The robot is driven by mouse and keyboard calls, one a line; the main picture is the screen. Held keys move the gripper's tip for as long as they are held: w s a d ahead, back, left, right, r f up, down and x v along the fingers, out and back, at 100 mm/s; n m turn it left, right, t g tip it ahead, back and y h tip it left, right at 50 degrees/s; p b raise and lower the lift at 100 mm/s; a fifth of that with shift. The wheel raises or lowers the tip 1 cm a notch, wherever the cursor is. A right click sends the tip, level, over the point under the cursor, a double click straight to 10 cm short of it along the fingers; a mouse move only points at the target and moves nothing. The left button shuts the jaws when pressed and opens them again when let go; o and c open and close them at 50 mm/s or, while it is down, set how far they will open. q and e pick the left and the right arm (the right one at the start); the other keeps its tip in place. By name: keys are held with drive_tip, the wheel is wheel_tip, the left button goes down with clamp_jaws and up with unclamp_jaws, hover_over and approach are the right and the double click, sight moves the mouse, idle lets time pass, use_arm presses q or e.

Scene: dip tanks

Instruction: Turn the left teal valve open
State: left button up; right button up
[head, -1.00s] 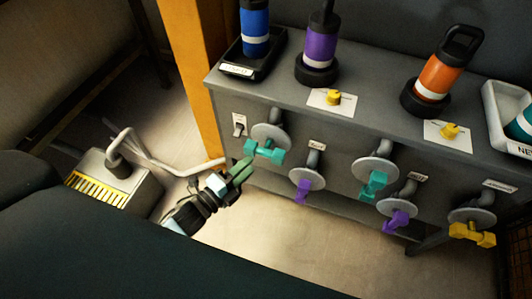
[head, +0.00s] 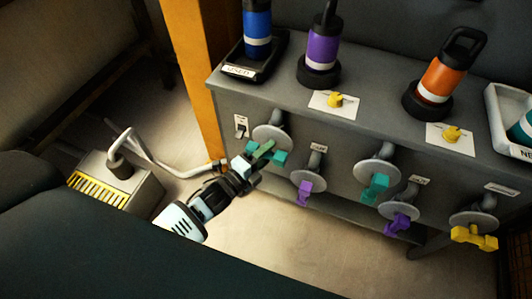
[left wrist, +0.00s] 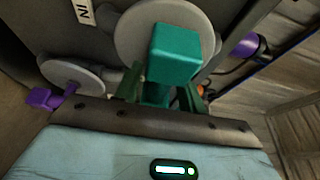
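The left teal valve (head: 281,157) is at the left end of the grey bench front, below a round grey flange (head: 268,136). Its handle lies roughly level in the head view and is partly hidden by my left gripper (head: 262,151). In the left wrist view the teal handle (left wrist: 176,54) points toward the camera, with the green fingers of my left gripper (left wrist: 160,92) on either side of it. The fingers look apart, with small gaps beside the handle. My right gripper is not in view.
A purple valve (head: 305,190) is just right of the teal one; another teal valve (head: 375,187), a purple one (head: 399,223) and a yellow one (head: 474,238) follow. An orange post (head: 187,70) stands left. Bottles stand on the bench top (head: 375,85).

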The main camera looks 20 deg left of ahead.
use_arm(q)
clamp_jaws()
drive_tip(key=shift+f+n+t+b, duration=0.2)
drive_tip(key=shift+n+t+b, duration=0.3)
drive_tip(key=shift+n+b, duration=0.65)
drive_tip(key=n+t+b, duration=0.1)
drive_tip(key=n, duration=0.2)
drive_tip(key=n+t+b, duration=0.1)
drive_tip(key=n+b, duration=0.1)
drive_tip(key=n, duration=0.1)
drive_tip(key=shift+y, duration=0.3)
drive_tip(key=n+t, duration=0.1)
drive_tip(key=n, duration=0.1)
drive_tip(key=n+y+b, duration=0.1)
drive_tip(key=n, duration=0.2)
drive_tip(key=shift+t+y+b, duration=0.3)
drive_tip(key=shift+t, duration=0.1)
drive_tip(key=n+y, duration=0.1)
drive_tip(key=n, duration=0.1)
drive_tip(key=n+t+y+b, duration=0.1)
drive_tip(key=n, duration=0.2)
drive_tip(key=shift+r, duration=0.15)
drive_tip(key=shift+n+y, duration=1)
drive_tip(key=shift+n, duration=1.25)
